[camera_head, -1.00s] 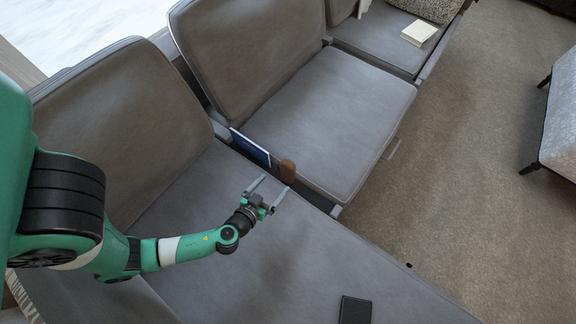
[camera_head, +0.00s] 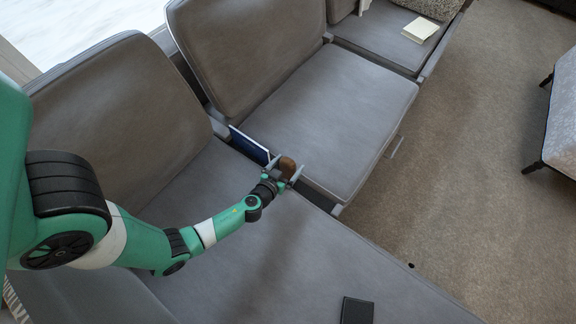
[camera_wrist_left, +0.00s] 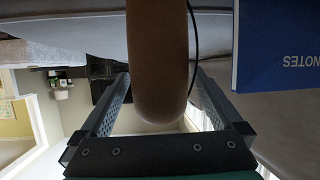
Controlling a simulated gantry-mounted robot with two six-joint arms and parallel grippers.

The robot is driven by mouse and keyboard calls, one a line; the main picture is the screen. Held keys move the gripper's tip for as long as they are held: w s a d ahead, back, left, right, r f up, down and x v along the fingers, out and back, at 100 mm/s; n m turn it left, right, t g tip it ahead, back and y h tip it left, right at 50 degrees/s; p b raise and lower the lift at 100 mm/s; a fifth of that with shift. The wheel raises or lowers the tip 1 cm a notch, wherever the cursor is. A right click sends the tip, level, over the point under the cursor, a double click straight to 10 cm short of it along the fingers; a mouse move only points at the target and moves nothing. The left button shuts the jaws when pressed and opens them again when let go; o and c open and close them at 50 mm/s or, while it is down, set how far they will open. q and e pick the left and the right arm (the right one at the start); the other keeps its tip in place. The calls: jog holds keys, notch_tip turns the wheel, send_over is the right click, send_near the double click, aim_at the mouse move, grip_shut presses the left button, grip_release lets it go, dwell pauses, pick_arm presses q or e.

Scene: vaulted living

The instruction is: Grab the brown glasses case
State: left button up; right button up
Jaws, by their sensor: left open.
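The brown glasses case (camera_head: 287,166) stands on end in the gap between two sofa seats, beside a blue notebook. My left gripper (camera_head: 286,172) is at the case, with its two fingers on either side of it. In the left wrist view the case (camera_wrist_left: 158,70) is a rounded brown shape between the open fingers (camera_wrist_left: 155,98). A gap shows between each finger and the case, so it is not clamped. The case's far end runs out of the wrist view. My right gripper is not in view.
The blue notebook (camera_head: 249,146) stands right next to the case, and its cover shows in the wrist view (camera_wrist_left: 285,45). A black flat item (camera_head: 357,311) lies on the front seat. A pale book (camera_head: 420,30) lies on the far seat.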

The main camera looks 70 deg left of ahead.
pick_arm(q)
jog(key=shift+s, duration=0.1)
jog(key=shift+d, duration=0.1)
jog(key=shift+c, duration=0.9)
jog(key=c, duration=1.1)
notch_tip(320, 180, up, 10)
jog(key=p, duration=0.7)
jog(key=shift+p, duration=0.4)
jog(key=shift+c, duration=0.2)
